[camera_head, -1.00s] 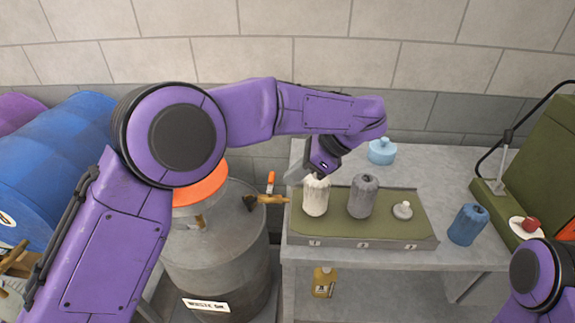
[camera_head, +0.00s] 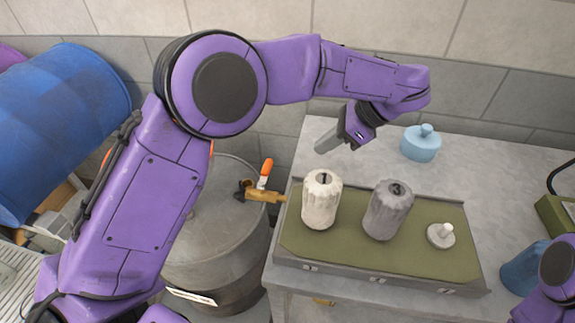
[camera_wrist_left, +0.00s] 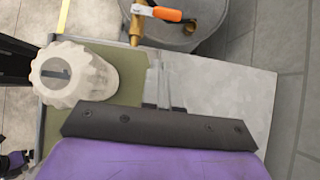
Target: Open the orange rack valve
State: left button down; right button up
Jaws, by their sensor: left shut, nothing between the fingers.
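A brass valve (camera_head: 262,195) with an orange handle (camera_head: 266,172) shows between the grey drum and the tray in the head view. The handle stands up from the brass body there. In the left wrist view the brass body (camera_wrist_left: 137,28) is at the top, with the orange handle (camera_wrist_left: 167,14) lying across to the right. My left gripper (camera_head: 322,147) is shut and empty, right of the valve and behind the white canister, apart from the handle. Its fingers (camera_wrist_left: 158,88) show in the wrist view below the valve. My right gripper is out of view; only part of that arm shows at lower right.
A white canister (camera_head: 321,200), a grey canister (camera_head: 388,210) and a small grey knobbed piece (camera_head: 440,235) stand on the green tray (camera_head: 345,258). A light blue jug (camera_head: 421,143) is behind. A grey drum (camera_head: 215,235) stands left of the bench. My left arm crosses above it.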

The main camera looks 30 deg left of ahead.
aim_at(265, 174)
pick_arm(q)
jog(key=shift+w+f, duration=0.2)
jog(key=shift+f, duration=0.05)
jog(key=p+x, duration=0.2)
jog(key=x, duration=0.6)
jog(key=shift+s+a+f+p, duration=0.15)
jog(key=shift+s+a+p, duration=0.05)
jog(key=shift+a+p, duration=0.15)
jog(key=a, duration=0.1)
jog(key=a+f+p, duration=0.1)
jog(key=a, duration=0.1)
jog(key=s+a+f+p, duration=0.1)
jog(key=shift+a, duration=0.2)
